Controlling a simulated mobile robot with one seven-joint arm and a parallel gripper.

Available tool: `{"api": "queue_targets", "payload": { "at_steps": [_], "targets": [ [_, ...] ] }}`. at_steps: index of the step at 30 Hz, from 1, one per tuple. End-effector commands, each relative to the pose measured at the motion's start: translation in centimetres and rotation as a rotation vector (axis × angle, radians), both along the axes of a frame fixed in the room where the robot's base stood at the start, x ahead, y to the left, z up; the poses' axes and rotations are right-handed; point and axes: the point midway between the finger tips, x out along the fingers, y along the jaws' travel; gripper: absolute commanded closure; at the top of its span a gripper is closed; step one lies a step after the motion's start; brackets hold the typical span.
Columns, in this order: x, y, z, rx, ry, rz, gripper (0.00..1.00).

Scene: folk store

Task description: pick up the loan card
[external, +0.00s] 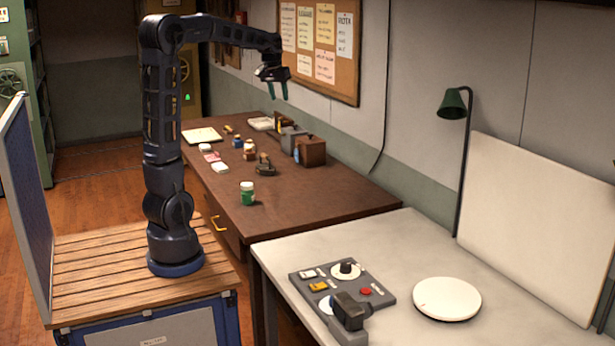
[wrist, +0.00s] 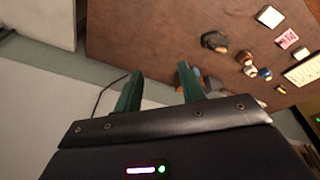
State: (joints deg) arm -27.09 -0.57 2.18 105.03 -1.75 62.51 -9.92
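A small pale card with red or pink marking (external: 212,156) lies flat near the left edge of the brown desk; it also shows in the wrist view (wrist: 287,38). A white card-like piece (external: 220,167) lies beside it, also in the wrist view (wrist: 270,17). I cannot tell which of these is the loan card; their print is too small to read. My gripper (external: 277,90) is high above the desk, well apart from both. Its green fingers are spread with nothing between them in the wrist view (wrist: 159,80).
The brown desk (external: 330,198) also holds a green jar (external: 247,193), small bottles, a dark tool-like object (external: 265,165), brown boxes (external: 310,151) and a pale pad (external: 201,135). A grey table (external: 400,245) with a control panel adjoins it. The desk's near right part is clear.

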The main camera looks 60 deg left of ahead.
Motion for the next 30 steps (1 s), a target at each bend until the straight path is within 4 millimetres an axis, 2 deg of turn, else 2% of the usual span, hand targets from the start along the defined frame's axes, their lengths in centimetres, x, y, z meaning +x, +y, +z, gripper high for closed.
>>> {"api": "queue_targets", "payload": {
  "at_steps": [1, 9, 16, 23, 30],
  "targets": [
    [0.8, 2.1, -0.5, -0.006, 0.008, 0.031, 0.60],
    [3.7, 12.8, -2.9, -0.034, 0.039, 0.189, 0.60],
    [4.5, 22.4, -6.1, -0.059, 0.063, 0.323, 0.60],
    [3.7, 32.0, -10.5, -0.085, 0.089, 0.454, 0.60],
    [1.0, 41.7, -16.0, -0.113, 0.112, 0.589, 0.60]
  ]
}}
